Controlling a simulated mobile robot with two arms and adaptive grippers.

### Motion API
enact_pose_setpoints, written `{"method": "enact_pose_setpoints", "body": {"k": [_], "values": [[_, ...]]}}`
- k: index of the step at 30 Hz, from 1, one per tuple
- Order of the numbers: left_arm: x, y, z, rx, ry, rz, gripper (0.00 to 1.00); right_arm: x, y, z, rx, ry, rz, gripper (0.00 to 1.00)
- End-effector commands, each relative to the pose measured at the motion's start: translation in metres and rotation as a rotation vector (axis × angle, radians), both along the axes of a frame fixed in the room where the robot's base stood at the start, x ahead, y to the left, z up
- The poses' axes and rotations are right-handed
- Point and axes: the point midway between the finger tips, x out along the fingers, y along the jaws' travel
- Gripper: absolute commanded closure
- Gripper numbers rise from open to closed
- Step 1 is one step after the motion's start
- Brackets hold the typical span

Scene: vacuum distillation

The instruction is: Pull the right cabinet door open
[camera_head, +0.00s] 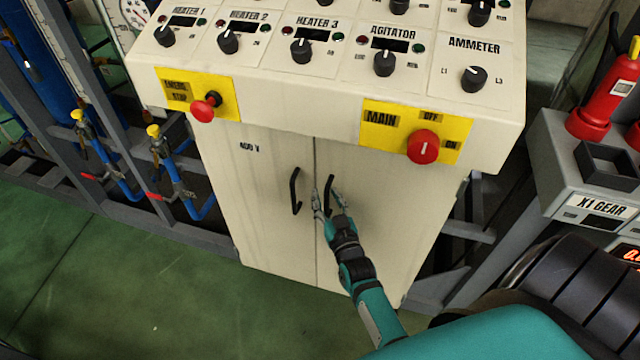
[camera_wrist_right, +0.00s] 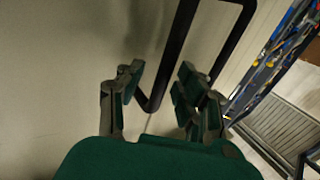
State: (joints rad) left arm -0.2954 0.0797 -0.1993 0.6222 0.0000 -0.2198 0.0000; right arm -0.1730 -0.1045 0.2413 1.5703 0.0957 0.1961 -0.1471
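The right cabinet door (camera_head: 390,220) is a cream panel below the control console, and it looks closed, level with the left door (camera_head: 255,210). Its black handle (camera_head: 331,178) is near the middle seam. My right gripper (camera_head: 326,203) is at this handle, with a finger on each side. In the right wrist view the gripper (camera_wrist_right: 158,92) is open, and the handle's dark bar (camera_wrist_right: 172,48) runs down between its fingers. A gap shows beside the bar, and I cannot tell whether either finger touches it. My left gripper is not in view.
The left door's handle (camera_head: 295,191) is just left of my gripper. The console (camera_head: 330,90) overhangs the doors, with a red emergency knob (camera_head: 204,108) and a red main switch (camera_head: 422,147). Green floor (camera_head: 140,280) is free in front at left. A grey bench (camera_head: 570,170) stands at right.

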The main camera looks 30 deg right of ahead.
Motion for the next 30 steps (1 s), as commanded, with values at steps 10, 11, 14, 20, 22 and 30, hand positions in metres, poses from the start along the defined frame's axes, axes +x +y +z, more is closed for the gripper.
{"method": "enact_pose_setpoints", "body": {"k": [10, 11, 14, 20, 22, 30], "values": [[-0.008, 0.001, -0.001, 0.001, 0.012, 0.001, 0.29, -0.001, 0.000, 0.000, 0.000, 0.001, -0.001, 0.68], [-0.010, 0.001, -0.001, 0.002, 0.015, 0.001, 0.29, -0.001, 0.000, 0.000, 0.000, 0.001, -0.001, 0.72], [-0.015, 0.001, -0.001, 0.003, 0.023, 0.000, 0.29, 0.000, 0.000, 0.000, 0.000, 0.001, -0.001, 0.85], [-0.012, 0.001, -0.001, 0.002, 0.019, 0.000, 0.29, 0.000, 0.000, 0.000, 0.000, 0.000, -0.001, 1.00], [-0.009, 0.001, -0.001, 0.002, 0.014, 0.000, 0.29, 0.000, 0.000, 0.000, 0.000, 0.000, -0.001, 1.00], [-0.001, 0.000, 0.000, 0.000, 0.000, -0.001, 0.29, 0.000, 0.000, 0.000, 0.000, 0.000, -0.001, 1.00]]}}
